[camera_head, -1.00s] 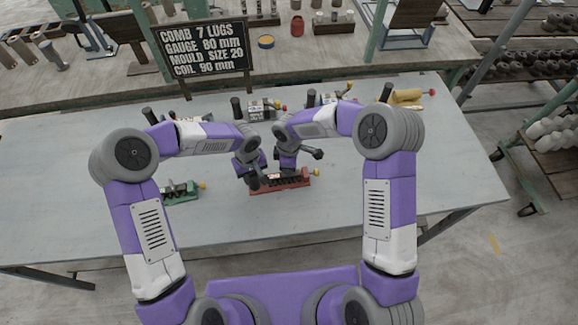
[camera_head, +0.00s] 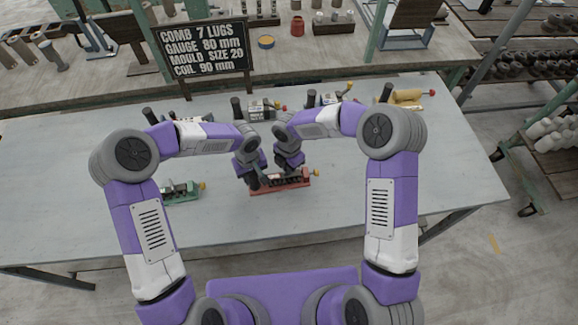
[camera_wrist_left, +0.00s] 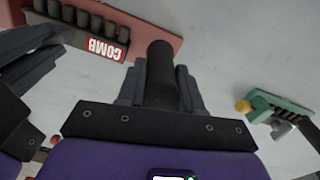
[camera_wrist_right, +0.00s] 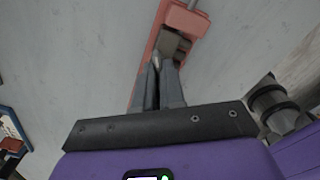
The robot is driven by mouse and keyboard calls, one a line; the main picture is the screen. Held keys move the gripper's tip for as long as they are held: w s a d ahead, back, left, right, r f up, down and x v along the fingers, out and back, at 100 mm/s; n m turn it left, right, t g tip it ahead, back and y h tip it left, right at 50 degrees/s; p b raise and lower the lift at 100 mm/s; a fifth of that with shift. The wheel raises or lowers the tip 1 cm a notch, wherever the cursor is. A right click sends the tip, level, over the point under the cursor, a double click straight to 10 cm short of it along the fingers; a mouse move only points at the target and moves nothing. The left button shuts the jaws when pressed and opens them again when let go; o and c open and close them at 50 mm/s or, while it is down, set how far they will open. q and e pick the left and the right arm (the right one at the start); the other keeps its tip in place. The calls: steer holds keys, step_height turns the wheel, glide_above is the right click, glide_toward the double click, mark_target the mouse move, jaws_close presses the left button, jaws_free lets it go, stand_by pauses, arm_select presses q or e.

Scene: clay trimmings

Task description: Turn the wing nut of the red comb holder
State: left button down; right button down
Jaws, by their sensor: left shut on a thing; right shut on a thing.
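The red comb holder (camera_head: 280,188) lies on the grey table in front of me, with a row of dark lugs and a "COMB" label (camera_wrist_left: 104,47) in the left wrist view. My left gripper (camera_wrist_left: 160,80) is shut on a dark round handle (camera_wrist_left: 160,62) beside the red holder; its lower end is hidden. My right gripper (camera_wrist_right: 158,72) is shut over the red holder (camera_wrist_right: 183,18), at a small grey-brown block (camera_wrist_right: 172,42). The wing nut is mostly hidden by the fingertips, and its angle cannot be told.
A green holder (camera_head: 182,192) with a yellow knob lies to the left. More holders, one of them yellow (camera_head: 407,97), stand along the table's back. A black sign (camera_head: 205,48) stands at the back left. The table's right side is clear.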

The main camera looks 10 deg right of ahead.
steer(key=shift+n, duration=0.5)
steer(key=c, duration=1.2)
jaws_free()
step_height(320, 180, up, 12)
steer(key=shift+r, duration=0.1)
arm_select(q)
steer(key=c, duration=0.7)
jaws_free()
steer(key=shift+o, duration=0.2)
steer(key=shift+r, duration=0.15)
